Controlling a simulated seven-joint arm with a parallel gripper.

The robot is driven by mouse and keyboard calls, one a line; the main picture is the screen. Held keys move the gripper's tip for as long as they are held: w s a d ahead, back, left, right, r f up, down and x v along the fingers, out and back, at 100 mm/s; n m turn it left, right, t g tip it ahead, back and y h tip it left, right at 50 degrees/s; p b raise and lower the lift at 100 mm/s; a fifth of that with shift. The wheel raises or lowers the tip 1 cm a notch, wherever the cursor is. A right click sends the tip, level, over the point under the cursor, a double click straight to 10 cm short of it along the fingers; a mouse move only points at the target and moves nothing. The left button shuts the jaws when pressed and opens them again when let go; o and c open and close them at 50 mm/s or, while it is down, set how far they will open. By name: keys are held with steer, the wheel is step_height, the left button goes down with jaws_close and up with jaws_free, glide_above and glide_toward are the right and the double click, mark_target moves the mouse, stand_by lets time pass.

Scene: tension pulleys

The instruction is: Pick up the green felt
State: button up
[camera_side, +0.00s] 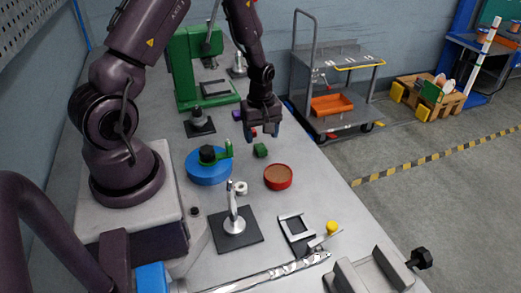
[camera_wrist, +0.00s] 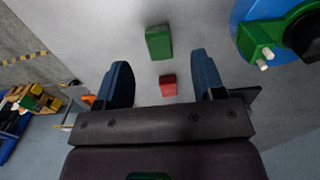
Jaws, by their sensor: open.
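My gripper (camera_side: 264,131) is open and points down, just behind the felt in the side view. In the wrist view the blue fingers of my gripper (camera_wrist: 163,70) stand wide apart with nothing held.
A blue disc (camera_side: 208,174) with a green crank stands left of the felt. A red dish (camera_side: 278,182) is in front. A purple block (camera_side: 237,115) lies behind, near a green press (camera_side: 185,70). A metal stand (camera_side: 235,222) and fixtures occupy the front. The table's right edge is close.

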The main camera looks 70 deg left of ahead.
mark_target(261, 148)
steer(key=shift+w+a+f, duration=0.1)
steer(key=shift+a+f, duration=0.05)
steer(key=shift+f, duration=1.2)
steer(key=shift+a+f, duration=0.15)
steer(key=shift+f, duration=1.2)
steer(key=c, duration=1)
